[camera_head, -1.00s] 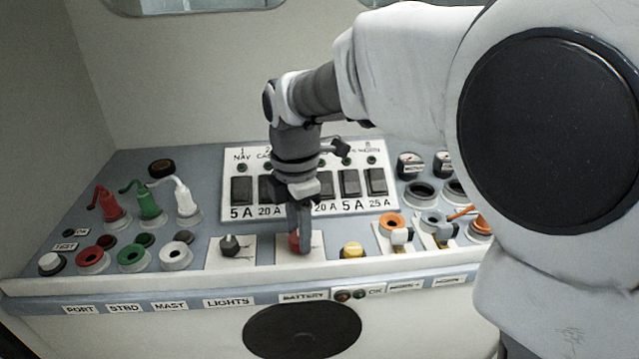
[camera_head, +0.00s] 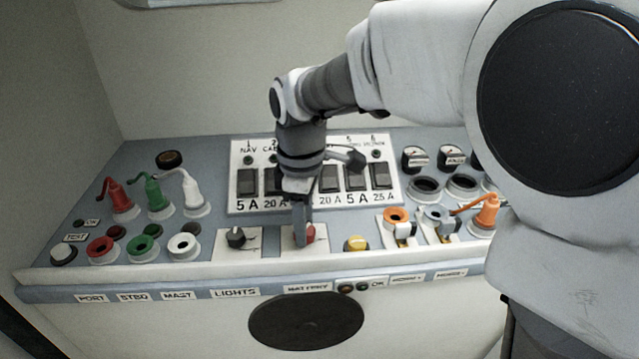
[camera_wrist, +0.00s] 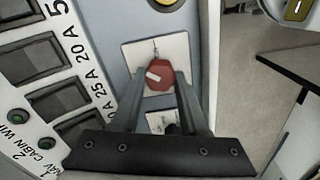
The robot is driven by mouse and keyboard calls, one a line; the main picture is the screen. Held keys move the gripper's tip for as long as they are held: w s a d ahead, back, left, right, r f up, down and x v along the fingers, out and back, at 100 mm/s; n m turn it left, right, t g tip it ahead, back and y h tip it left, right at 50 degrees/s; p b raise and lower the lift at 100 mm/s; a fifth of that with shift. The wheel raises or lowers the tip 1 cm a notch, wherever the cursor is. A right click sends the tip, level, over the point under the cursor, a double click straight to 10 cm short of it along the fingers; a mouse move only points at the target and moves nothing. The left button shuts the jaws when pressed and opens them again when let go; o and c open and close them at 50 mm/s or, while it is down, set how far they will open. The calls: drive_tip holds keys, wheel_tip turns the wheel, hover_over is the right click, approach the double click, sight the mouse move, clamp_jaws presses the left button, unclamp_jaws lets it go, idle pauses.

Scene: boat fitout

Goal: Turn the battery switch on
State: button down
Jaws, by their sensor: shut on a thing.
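The battery switch is a red knob with a pale bar on it (camera_wrist: 158,76), on a white plate (camera_wrist: 172,50) above the BATTERY label (camera_head: 307,288). In the head view the red knob (camera_head: 311,234) shows just right of my fingers. My gripper (camera_head: 302,238) points down onto it. In the wrist view my gripper's two fingers (camera_wrist: 160,82) stand on either side of the knob and are shut on it. The pale bar lies at a slant to the thin line on the plate. The far side of the knob is hidden in the head view.
The black LIGHTS knob (camera_head: 236,237) is close on the left, and a yellow button (camera_head: 356,243) on the right. Behind stands the breaker panel (camera_head: 237,203). Plugs and sockets line both ends of the console. A dark round disc (camera_head: 306,321) is on the front face.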

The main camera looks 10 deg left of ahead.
drive_tip(key=m, duration=0.5)
drive_tip(key=shift+r+m+p, duration=0.1)
drive_tip(key=shift+m+p, duration=0.2)
drive_tip(key=shift+m, duration=2.2)
drive_tip(key=shift+c, duration=2.2)
unclamp_jaws()
wheel_tip(320, 180, up, 17)
drive_tip(key=p, duration=0.1)
drive_tip(key=shift+r, duration=0.15)
drive_tip(key=shift+d, duration=0.1)
